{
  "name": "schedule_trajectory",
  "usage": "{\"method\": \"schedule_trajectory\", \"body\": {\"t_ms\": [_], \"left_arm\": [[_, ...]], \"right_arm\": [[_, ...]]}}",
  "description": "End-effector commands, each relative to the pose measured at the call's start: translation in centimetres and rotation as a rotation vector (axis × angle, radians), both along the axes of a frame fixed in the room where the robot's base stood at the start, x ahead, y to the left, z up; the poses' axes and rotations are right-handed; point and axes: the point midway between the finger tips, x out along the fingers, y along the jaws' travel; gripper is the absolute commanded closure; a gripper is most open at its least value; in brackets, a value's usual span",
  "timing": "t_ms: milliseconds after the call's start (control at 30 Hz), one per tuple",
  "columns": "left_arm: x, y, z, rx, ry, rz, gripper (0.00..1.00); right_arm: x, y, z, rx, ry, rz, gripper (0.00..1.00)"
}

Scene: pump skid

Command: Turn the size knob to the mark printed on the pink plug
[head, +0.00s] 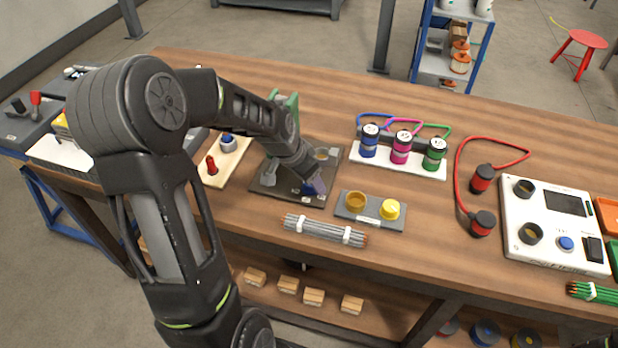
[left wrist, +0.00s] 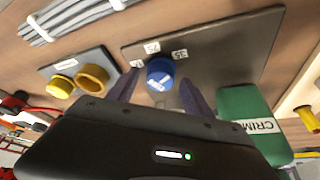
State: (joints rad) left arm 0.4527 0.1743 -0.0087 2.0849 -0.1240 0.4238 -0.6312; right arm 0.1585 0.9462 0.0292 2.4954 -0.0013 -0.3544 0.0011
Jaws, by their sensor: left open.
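The pink plug (head: 402,147) stands between a blue and a green one on a white rack (head: 440,172); its print is too small to read. The blue size knob (left wrist: 161,70) sits on a dark plate (left wrist: 225,50), with a white mark on it. Small white labels lie around its far side; one looks like 35 (left wrist: 180,55), the others are hard to read. My left gripper (left wrist: 160,82) is open, its fingers on either side of the knob, apparently not gripping it. In the head view my left gripper (head: 314,187) hides most of the knob. My right gripper is not visible.
A green crimper block (left wrist: 250,118) stands beside the knob. A grey plate (head: 372,222) with yellow caps and a bundle of grey rods (head: 325,230) lie in front. A red cable (head: 459,170) and a white tester box (head: 550,250) are to the right.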

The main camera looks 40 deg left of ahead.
Motion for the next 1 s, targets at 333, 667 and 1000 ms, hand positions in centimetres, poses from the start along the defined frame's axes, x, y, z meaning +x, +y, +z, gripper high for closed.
{"method": "schedule_trajectory", "body": {"t_ms": [333,667,1000], "left_arm": [[-0.9,0.2,2.3,0.002,-0.003,0.001,0.41],[-2.7,0.6,6.8,0.001,-0.002,0.000,0.41],[-2.9,0.6,7.2,0.000,0.000,0.000,0.41]], "right_arm": [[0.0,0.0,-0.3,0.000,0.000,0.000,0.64],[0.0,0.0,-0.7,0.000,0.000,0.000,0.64],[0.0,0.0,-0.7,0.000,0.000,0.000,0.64]]}}
